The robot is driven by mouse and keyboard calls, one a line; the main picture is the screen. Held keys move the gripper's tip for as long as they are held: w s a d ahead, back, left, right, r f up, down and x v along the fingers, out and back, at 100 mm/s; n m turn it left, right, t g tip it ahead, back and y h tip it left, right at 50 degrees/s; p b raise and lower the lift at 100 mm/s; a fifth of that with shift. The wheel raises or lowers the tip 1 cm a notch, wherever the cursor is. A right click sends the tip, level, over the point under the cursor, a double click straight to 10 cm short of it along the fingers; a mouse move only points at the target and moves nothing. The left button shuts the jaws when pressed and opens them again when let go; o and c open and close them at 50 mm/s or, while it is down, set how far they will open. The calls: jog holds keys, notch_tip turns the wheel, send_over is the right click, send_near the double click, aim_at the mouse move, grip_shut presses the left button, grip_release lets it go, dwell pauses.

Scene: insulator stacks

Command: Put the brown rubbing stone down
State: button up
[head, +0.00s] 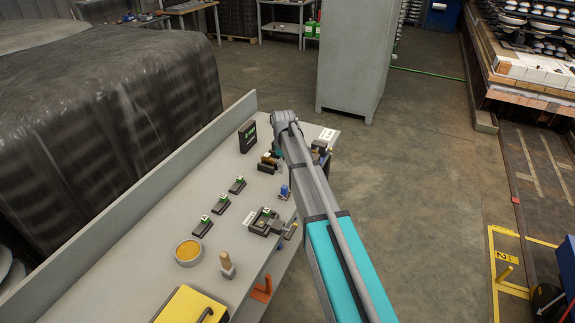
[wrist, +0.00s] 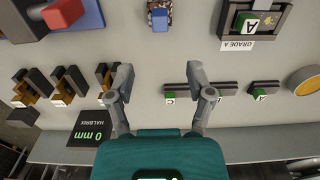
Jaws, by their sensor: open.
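I cannot tell for certain which thing is the brown rubbing stone. Several small brown blocks with dark ends and white tags, one of them here (wrist: 71,86), stand left of my fingers. In the head view brown and dark pieces (head: 267,163) show beside my arm.
A black HALBRIX display (wrist: 90,127) stands by the back rail. A dark GRADE A tray (wrist: 250,20) holds a green cube. A blue-topped item (wrist: 159,18) and a red-and-blue piece (wrist: 75,14) are nearby. A round yellow dish (head: 188,252) and wooden-handled tool (head: 227,264) stand nearer.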

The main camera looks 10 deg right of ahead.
jog(key=s+d+m, duration=0.1)
jog(key=s+m, duration=0.9)
jog(key=s, duration=1.9)
jog(key=shift+d+m, duration=0.15)
jog(key=shift+m, duration=0.25)
jog(key=shift+o, duration=0.4)
jog(key=w+a+n, duration=0.1)
jog(key=w+n, duration=0.9)
jog(key=w, duration=1.9)
jog(key=shift+w+r+n, duration=0.15)
jog(key=shift+n, duration=0.25)
